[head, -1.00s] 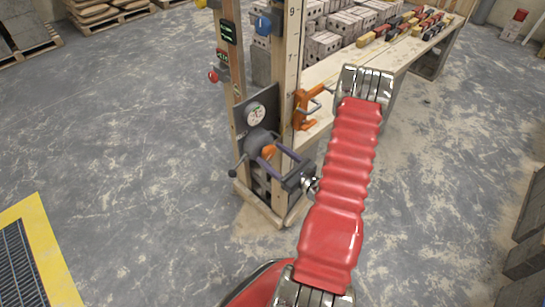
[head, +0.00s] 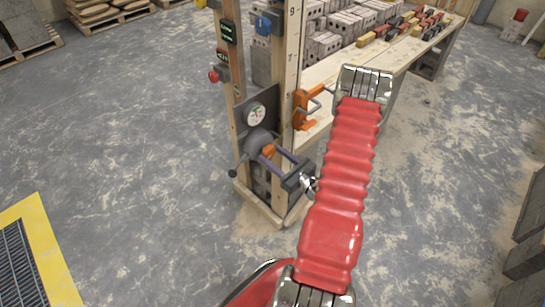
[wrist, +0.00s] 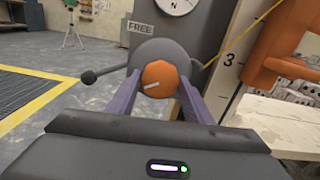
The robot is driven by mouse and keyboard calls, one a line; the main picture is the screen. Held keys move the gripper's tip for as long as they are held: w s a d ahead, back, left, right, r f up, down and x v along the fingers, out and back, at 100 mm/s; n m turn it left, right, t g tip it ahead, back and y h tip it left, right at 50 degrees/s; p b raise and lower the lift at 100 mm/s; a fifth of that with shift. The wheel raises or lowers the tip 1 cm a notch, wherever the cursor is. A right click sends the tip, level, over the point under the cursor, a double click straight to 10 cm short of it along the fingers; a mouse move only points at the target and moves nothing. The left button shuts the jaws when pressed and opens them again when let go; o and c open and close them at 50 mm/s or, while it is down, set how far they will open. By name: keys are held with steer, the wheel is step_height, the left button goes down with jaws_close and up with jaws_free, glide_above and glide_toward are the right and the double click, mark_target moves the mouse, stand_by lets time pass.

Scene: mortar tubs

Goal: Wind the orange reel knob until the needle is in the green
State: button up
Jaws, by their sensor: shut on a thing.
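The orange reel knob (head: 268,151) sits on a grey round reel housing on the wooden post; it also shows in the wrist view (wrist: 160,76), with a short white mark on its face. My gripper (wrist: 158,88) has its two purple fingers on either side of the knob, shut on it; in the head view the gripper (head: 271,152) reaches it from the right. The white round gauge (head: 256,114) is just above the reel. Its needle is too small to read against the green, and the wrist view cuts off most of the dial.
A dark crank arm with a ball end (wrist: 88,77) sticks out left of the reel. A bench (head: 400,65) with bricks runs behind. The floor at left is clear, beyond a yellow-edged grate (head: 45,235).

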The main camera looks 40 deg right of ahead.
steer(key=shift+m, duration=0.3)
steer(key=shift+m, duration=2.1)
steer(key=o, duration=1)
steer(key=shift+o, duration=0.2)
steer(key=s, duration=1.3)
steer(key=shift+s+d, duration=0.15)
steer(key=shift+s, duration=0.25)
